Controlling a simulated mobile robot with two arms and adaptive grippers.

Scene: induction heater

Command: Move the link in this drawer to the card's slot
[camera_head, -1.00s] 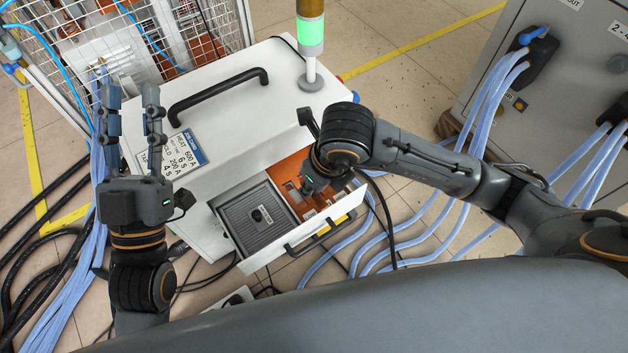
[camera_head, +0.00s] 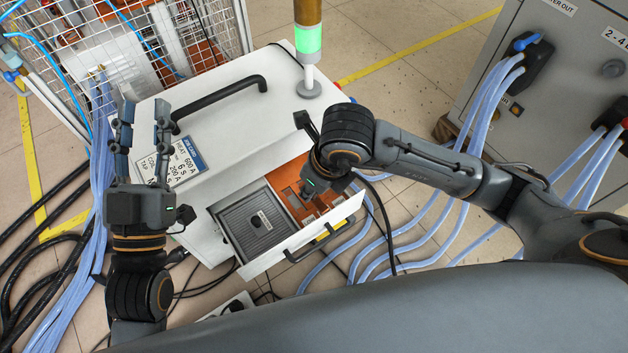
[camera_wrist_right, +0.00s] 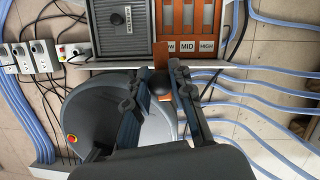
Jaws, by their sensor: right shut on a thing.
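The open drawer (camera_head: 293,256) shows a copper-orange bay (camera_head: 290,175) at its right. In the right wrist view, the bay has slots labelled MID (camera_wrist_right: 189,46) and HIGH (camera_wrist_right: 207,46), and a partly hidden label at left ending in OW. My right gripper (camera_wrist_right: 160,72) is shut on a copper link (camera_wrist_right: 160,54), which covers part of the left label; its height above the bay is unclear. In the head view, my right gripper (camera_head: 310,190) hides the link. The card (camera_head: 186,157) reads COIL TAP, then M, partly covered. My left gripper (camera_head: 143,112) is open and empty beside the card.
A dark grey box (camera_head: 252,222) fills the drawer's left part. The drawer handle (camera_head: 318,240) projects at the front. The heater's black handle (camera_head: 220,98) and lit green lamp (camera_head: 308,40) stand on top. Blue hoses (camera_head: 480,115) run down at right; black cables lie at left.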

